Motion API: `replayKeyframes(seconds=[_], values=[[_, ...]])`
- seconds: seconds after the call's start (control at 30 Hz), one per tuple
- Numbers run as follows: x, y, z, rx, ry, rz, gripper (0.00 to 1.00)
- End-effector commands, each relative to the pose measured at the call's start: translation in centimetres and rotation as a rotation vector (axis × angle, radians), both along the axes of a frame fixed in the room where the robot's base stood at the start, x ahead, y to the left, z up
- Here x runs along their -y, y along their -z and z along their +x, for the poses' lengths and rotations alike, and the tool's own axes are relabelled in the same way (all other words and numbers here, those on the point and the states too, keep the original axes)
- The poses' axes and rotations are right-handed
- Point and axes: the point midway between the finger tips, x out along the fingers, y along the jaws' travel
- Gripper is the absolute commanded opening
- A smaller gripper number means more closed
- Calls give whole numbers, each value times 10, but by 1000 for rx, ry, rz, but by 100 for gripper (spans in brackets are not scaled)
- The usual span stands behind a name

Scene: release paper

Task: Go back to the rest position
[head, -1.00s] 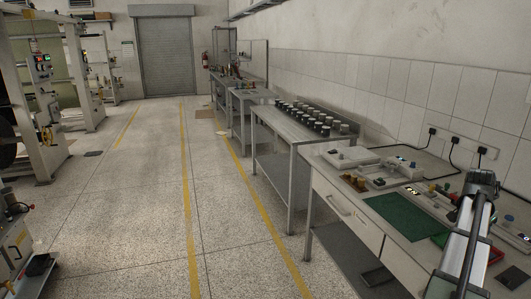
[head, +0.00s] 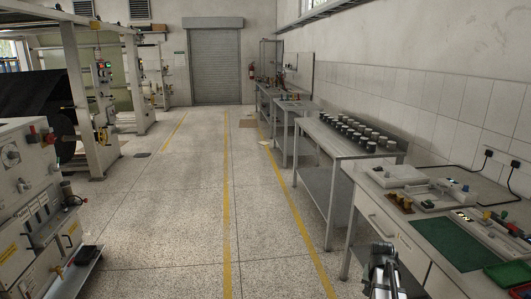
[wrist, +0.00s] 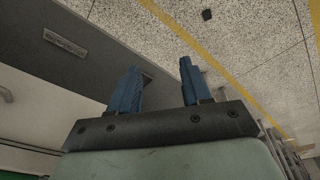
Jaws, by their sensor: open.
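My gripper (wrist: 158,88) shows in the wrist view with its two blue fingers spread apart and nothing between them. Beyond the fingers are the speckled floor, a yellow floor line and the grey front of a bench. In the head view, part of my arm (head: 383,270) shows at the bottom, in front of the near workbench (head: 395,232). The fingertips are not visible in the head view.
The near workbench holds a green mat (head: 447,243), a green tray (head: 508,274) and small devices. A further bench (head: 330,140) carries several dark jars with pale lids. Machines (head: 40,190) stand at the left. The aisle floor (head: 185,225) between is clear.

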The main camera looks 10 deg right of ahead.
Motion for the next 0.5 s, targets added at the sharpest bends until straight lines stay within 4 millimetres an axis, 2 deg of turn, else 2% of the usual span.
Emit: replayKeyframes(seconds=[0.03,0.1,0.27,0.4,0.5], values=[[-27,13,0,-13,-50,11,48],[-58,28,1,-25,-114,21,48],[-126,60,-3,-55,-261,45,48],[-183,85,-14,-80,-386,65,48],[-217,101,-24,-98,-467,76,48]])
